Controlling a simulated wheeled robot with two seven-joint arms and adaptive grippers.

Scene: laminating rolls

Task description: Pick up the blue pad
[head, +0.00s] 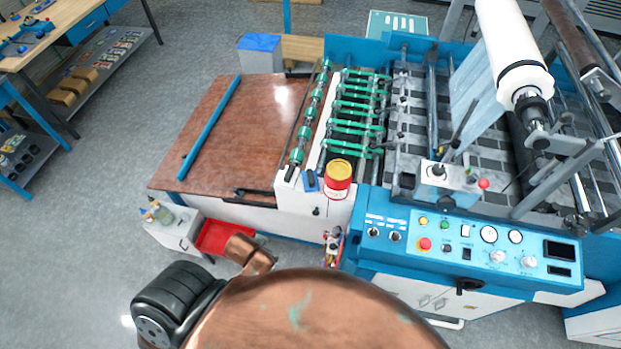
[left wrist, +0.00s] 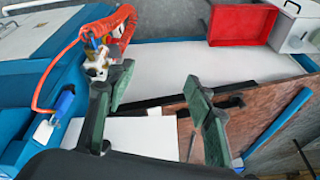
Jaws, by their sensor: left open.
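A small blue pad (head: 311,181) lies on the white front edge of the machine in the head view, just left of a red can with a yellow lid (head: 338,180). In the left wrist view my left gripper (left wrist: 158,84) has two dark green fingers spread wide apart, with nothing between them. White machine panel shows behind and between the fingers. I cannot make out the blue pad in the left wrist view. In the head view the left gripper itself is not visible. My right gripper is in neither view.
A red tray (left wrist: 240,24) sits beside a small white cabinet (head: 172,230). An orange coiled hose (left wrist: 122,28) hangs at the machine's side near the left finger. A blue control panel (head: 470,245) stands right of the can. A brown board (head: 215,135) lies behind.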

